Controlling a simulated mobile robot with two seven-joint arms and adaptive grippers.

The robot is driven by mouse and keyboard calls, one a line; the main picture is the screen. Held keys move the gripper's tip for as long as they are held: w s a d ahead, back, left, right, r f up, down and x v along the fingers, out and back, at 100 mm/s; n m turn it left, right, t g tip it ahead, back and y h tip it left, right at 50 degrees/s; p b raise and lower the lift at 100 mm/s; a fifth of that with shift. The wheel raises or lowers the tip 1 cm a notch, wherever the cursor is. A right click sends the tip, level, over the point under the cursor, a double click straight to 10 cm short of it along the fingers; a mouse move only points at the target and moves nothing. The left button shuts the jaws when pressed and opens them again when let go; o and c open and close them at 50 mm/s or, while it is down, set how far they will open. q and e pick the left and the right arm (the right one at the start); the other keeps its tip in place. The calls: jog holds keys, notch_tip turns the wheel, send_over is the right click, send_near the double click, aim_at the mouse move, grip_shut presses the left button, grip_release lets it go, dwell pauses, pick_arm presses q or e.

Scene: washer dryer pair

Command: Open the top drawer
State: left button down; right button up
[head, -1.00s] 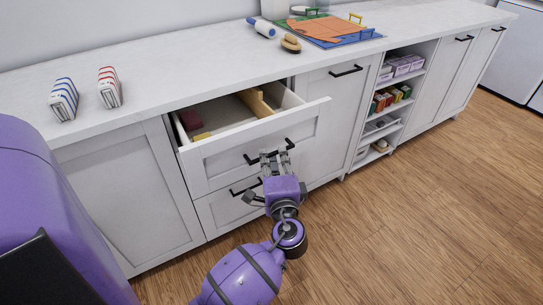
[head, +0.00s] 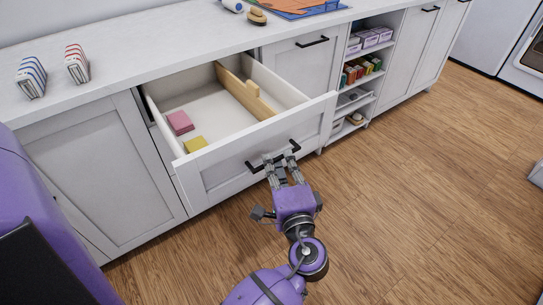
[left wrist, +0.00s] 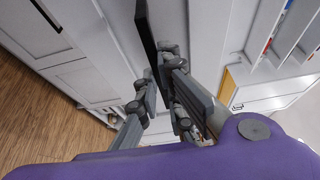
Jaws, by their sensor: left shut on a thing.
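The top drawer (head: 252,160) is pulled well out of the white cabinet, and its inside shows. A pink block (head: 180,122), a yellow block (head: 195,144) and a wooden divider (head: 240,90) are in it. My left gripper (head: 281,164) is shut on the black bar handle (head: 256,168) on the drawer front. In the left wrist view the dark handle (left wrist: 145,35) runs up from between the fingers (left wrist: 158,90). The lower drawer is mostly hidden behind the open one. My right gripper is not in view.
Open shelves (head: 358,75) stand to the right. The wooden floor (head: 430,180) in front is clear.

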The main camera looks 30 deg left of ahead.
pick_arm(q)
jog(key=shift+s+d, duration=0.2)
jog(key=shift+d, duration=0.2)
jog(key=c, duration=1.9)
grip_release()
jog(key=v, duration=1.2)
